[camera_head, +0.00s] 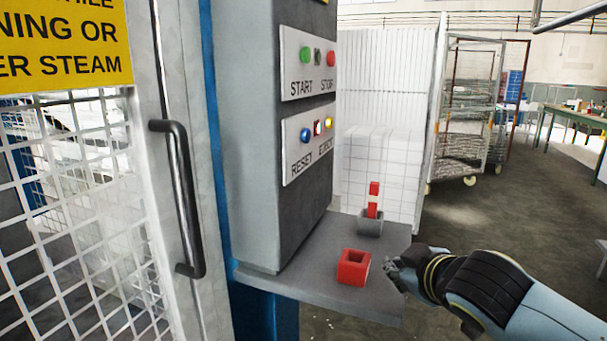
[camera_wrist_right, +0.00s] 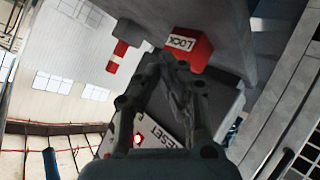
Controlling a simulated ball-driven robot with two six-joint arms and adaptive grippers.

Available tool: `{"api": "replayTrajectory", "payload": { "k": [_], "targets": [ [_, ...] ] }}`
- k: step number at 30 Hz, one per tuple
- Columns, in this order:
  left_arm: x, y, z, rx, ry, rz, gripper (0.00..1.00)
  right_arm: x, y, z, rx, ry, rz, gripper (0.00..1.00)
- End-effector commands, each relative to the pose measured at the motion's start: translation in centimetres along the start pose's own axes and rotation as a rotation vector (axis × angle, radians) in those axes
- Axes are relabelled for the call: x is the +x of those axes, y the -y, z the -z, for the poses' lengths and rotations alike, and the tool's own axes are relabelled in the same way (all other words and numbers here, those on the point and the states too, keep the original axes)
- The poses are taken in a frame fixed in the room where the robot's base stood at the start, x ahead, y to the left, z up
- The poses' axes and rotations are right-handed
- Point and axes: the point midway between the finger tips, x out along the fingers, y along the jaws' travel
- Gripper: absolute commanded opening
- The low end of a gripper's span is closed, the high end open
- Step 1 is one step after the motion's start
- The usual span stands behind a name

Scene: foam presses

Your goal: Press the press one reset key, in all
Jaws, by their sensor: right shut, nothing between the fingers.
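The blue reset key (camera_head: 305,135) sits above the word RESET on the lower white plate (camera_head: 308,147) of the grey control box (camera_head: 302,210). In the right wrist view the RESET label (camera_wrist_right: 160,131) shows behind my fingers, and I cannot make out the blue key there. My right gripper (camera_head: 392,268) is shut and empty. It is beside the right edge of the shelf under the box, well below and right of the key. Its closed fingers also show in the right wrist view (camera_wrist_right: 167,62). My left gripper is not in view.
A mesh door (camera_head: 75,220) with a dark handle (camera_head: 180,200) is at left. A rack cart (camera_head: 470,105) stands back right.

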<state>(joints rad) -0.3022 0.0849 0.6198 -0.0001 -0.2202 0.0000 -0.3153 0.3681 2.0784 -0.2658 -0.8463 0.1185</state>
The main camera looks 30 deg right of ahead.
Motion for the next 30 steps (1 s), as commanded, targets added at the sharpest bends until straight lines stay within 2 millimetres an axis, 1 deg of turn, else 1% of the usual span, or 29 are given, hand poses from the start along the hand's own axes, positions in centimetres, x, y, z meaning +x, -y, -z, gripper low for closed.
{"api": "replayTrajectory", "payload": {
  "k": [1, 2, 3, 5, 6, 9, 12, 15, 18, 20, 30],
  "targets": [
    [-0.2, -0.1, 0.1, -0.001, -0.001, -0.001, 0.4, 0.4, -1.5, 2.0, -0.025, -0.06, -0.028, 0.0],
    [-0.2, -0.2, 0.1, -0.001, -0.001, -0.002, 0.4, 0.6, -2.2, 3.1, -0.039, -0.099, -0.044, 0.0],
    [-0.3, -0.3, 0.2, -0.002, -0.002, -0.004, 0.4, 0.8, -3.3, 4.8, -0.061, -0.153, -0.066, 0.0],
    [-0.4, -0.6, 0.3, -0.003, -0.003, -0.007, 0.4, 0.9, -4.8, 7.3, -0.096, -0.232, -0.096, 0.0],
    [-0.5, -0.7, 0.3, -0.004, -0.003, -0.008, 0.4, 0.9, -5.8, 8.9, -0.119, -0.284, -0.114, 0.0],
    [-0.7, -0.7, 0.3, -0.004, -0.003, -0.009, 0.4, 0.6, -7.7, 12.6, -0.178, -0.403, -0.153, 0.0],
    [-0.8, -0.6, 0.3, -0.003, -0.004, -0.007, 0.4, 0.1, -9.2, 15.5, -0.231, -0.497, -0.18, 0.0],
    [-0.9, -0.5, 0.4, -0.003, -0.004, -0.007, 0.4, -0.3, -10.0, 17.4, -0.269, -0.563, -0.195, 0.0],
    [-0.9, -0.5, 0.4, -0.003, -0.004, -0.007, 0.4, -0.7, -10.5, 18.5, -0.293, -0.6, -0.204, 0.0],
    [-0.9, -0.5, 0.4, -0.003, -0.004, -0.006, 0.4, -0.7, -10.6, 18.8, -0.299, -0.61, -0.205, 0.0],
    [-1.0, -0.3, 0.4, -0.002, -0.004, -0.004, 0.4, -0.8, -10.6, 18.9, -0.3, -0.613, -0.205, 0.0]
  ]
}}
